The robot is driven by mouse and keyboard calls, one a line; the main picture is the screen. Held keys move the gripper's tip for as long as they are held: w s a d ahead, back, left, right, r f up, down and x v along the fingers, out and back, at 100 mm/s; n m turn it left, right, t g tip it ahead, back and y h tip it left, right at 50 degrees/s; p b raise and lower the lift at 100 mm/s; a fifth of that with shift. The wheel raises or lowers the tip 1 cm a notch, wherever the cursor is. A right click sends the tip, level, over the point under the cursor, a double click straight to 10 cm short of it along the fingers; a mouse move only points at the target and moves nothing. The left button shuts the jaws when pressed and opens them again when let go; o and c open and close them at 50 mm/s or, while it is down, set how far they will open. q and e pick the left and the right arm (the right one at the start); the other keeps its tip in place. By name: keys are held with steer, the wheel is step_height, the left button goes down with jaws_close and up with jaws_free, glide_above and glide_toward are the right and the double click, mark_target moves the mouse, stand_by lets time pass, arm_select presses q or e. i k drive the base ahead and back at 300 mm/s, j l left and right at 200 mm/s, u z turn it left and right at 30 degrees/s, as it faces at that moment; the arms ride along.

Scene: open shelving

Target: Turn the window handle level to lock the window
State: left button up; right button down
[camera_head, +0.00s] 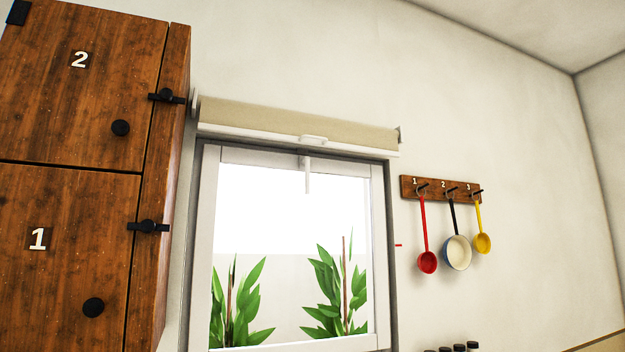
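The window (212,250) has a white frame set in a grey surround on the back wall. Its white handle (307,177) is at the middle of the top frame bar and hangs straight down, upright rather than level. The window looks closed against its surround, though I cannot tell for sure. Neither my left nor my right gripper is in view.
A beige roller blind (290,120) is rolled up just above the window. A wooden cabinet (72,120) with doors numbered 1 and 2 stands at the left. A wooden hook rack (407,187) holds a red ladle (427,262), a pan (457,253) and a yellow ladle (483,243).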

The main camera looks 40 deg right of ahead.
mark_target(306, 161)
steer(key=j+z, duration=0.1)
steer(key=z, duration=0.75)
steer(key=j+z, duration=0.15)
steer(key=z, duration=0.3)
